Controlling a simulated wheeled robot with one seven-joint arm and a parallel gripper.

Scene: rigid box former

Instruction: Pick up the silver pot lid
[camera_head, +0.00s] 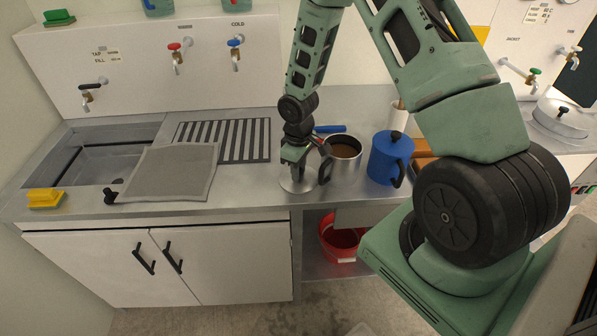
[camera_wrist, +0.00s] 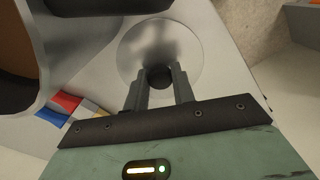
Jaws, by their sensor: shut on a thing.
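The silver pot lid (camera_wrist: 185,42) is a round shiny disc with a black knob (camera_wrist: 159,77) at its centre. In the wrist view my gripper (camera_wrist: 159,84) has its two fingers on either side of the knob, shut on it. In the head view the lid (camera_head: 297,184) shows in part on or just above the steel counter. My gripper (camera_head: 295,168) points down over it and hides its middle. I cannot tell whether the lid touches the counter.
A steel pot with brown contents (camera_head: 345,165) stands close to the right of my gripper. A blue pot (camera_head: 388,160) stands further right. A grey mat (camera_head: 168,172), a drainer (camera_head: 223,139) and a sink (camera_head: 95,160) lie left. The counter's front edge is near the lid.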

